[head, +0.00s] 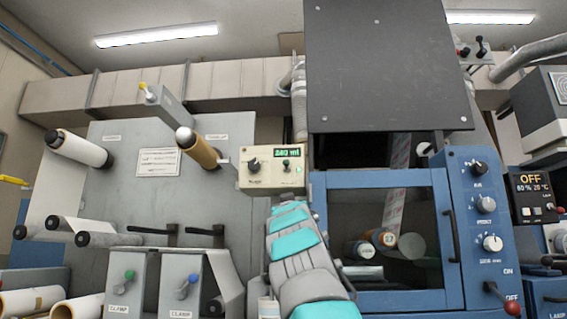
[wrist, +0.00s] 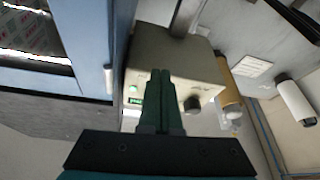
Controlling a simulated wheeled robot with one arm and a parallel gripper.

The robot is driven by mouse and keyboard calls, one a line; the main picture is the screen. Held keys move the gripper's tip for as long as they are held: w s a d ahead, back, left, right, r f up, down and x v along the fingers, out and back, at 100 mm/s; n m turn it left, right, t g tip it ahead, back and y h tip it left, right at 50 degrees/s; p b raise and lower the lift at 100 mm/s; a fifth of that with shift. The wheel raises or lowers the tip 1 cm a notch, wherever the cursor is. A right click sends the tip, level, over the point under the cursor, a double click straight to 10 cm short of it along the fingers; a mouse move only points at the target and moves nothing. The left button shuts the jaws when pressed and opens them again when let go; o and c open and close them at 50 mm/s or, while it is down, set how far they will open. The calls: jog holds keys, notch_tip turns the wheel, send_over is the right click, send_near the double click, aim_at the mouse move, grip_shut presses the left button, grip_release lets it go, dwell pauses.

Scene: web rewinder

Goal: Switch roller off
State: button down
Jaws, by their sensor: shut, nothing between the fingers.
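A beige control box (head: 272,179) hangs between the grey panel and the blue cabinet. It has a black knob (head: 253,164) on its left, a green lit display (head: 290,153) on its right and a small toggle (head: 287,164) below the display. The labels are too small to read surely. In the wrist view, the box (wrist: 160,48) appears upside down, with the knob (wrist: 192,105) right of my gripper (wrist: 160,72) and the lit display (wrist: 136,101) left of it. My gripper is shut and empty, in front of the box. Contact cannot be told. In the head view my arm hides the gripper.
The blue cabinet (head: 325,245) with a glass door stands right of the box; its right panel has knobs and a red-tipped lever (head: 511,307). Left, a grey panel (head: 115,190) carries a white roll (head: 78,149) and a tan roll (head: 197,148), both protruding.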

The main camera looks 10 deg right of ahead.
jog(key=s+a+r+t+b, duration=0.1)
jog(key=s+a+r+t, duration=0.1)
jog(key=s+r+t, duration=0.3)
notch_tip(320, 180, up, 4)
jog(key=shift+s+a+f+n, duration=0.1)
jog(key=shift+s+a+n, duration=0.3)
jog(key=shift+s, duration=0.25)
